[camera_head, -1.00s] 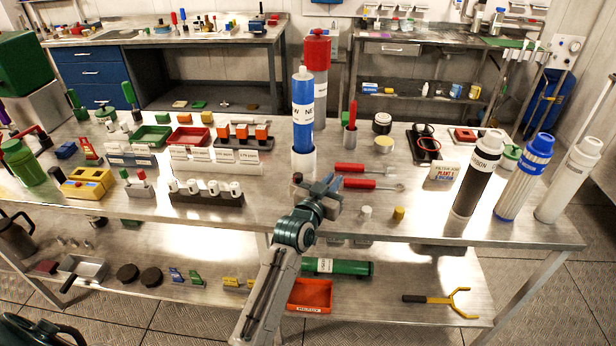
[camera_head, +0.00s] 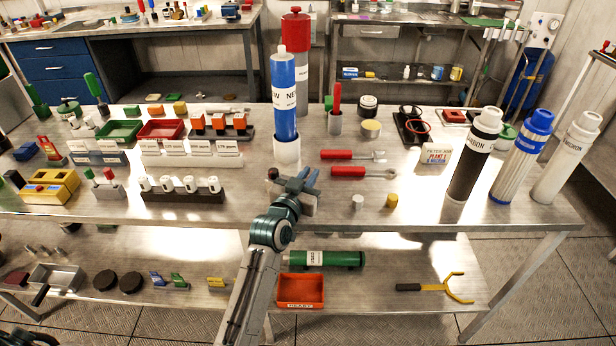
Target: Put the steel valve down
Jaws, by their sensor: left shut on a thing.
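My left gripper (camera_head: 302,184) is above the front part of the steel workbench (camera_head: 330,219), in front of the blue upright cartridge. It is shut on a small grey metal piece, which I take for the steel valve. The jaws hide most of it, so its shape and any gap to the bench are hard to tell. My right gripper is not in view.
A blue cartridge (camera_head: 284,98) stands in a white cup just behind the gripper. Two red-handled tools (camera_head: 350,172) lie to its right, with small grey and yellow (camera_head: 392,200) cylinders nearer. A rack of white fittings (camera_head: 181,193) is at left. Bare bench lies between.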

